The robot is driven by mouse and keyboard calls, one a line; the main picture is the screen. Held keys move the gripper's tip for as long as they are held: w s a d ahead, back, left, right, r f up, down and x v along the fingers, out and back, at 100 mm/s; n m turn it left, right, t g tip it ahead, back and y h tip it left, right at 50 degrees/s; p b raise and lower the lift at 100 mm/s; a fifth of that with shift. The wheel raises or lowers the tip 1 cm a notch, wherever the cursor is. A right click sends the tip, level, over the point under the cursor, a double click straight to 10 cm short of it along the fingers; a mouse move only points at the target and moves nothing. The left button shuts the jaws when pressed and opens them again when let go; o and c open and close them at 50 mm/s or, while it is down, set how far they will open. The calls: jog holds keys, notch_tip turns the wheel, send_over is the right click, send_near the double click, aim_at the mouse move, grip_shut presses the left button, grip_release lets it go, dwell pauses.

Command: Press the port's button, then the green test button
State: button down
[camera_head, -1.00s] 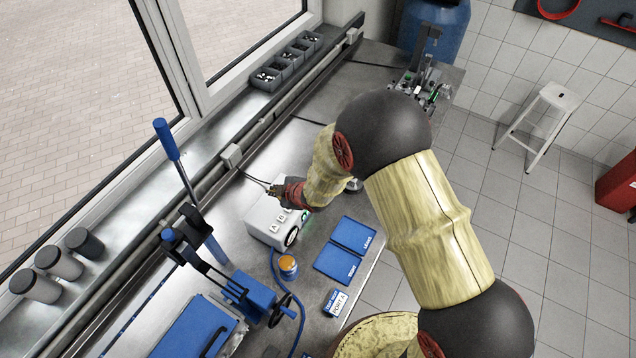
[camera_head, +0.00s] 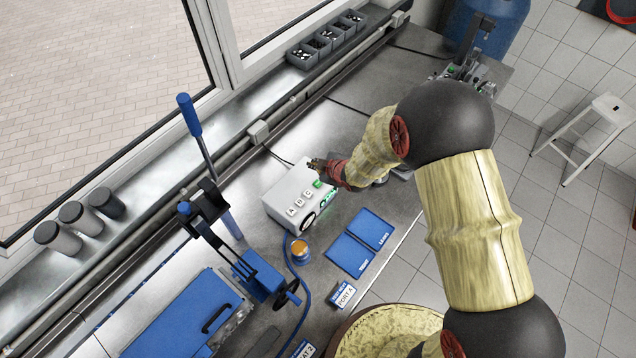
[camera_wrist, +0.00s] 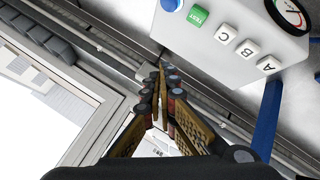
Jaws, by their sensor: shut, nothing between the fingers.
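The white test box (camera_head: 275,199) stands on the steel bench with a round gauge (camera_wrist: 290,14) on its side. Its top carries white buttons A (camera_wrist: 268,65), B (camera_wrist: 247,48) and C (camera_wrist: 223,33) in a row, then the green TEST button (camera_wrist: 197,16); the green button also shows in the head view (camera_head: 317,184). A card reading PORT A (camera_head: 345,296) stands on the bench to the right. My gripper (camera_head: 314,164) is shut and empty near the box's far end, just beyond the green button. In the wrist view its fingertips (camera_wrist: 161,78) appear apart from the buttons.
A blue lever press (camera_head: 257,272) stands at left. A rail (camera_head: 259,132) runs behind. A blue knob (camera_wrist: 172,4) sits beyond the TEST button.

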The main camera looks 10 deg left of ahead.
jog(key=b, duration=0.5)
send_over(316, 185)
notch_tip(316, 185, down, 7)
jog(key=shift+w+f, duration=0.15)
jog(key=shift+f, duration=0.05)
jog(key=shift+f+b, duration=0.4)
jog(key=shift+f, duration=0.1)
jog(key=shift+f, duration=0.2)
dwell(0.5)
jog(key=shift+f+b, duration=0.25)
jog(key=shift+b, duration=0.3)
jog(key=shift+f+b, duration=0.5)
jog(key=shift+b, duration=0.05)
dwell(0.6)
jog(key=shift+r, duration=0.15)
jog(key=shift+r+p, duration=0.5)
jog(key=shift+r, duration=0.3)
jog(key=shift+r, duration=0.15)
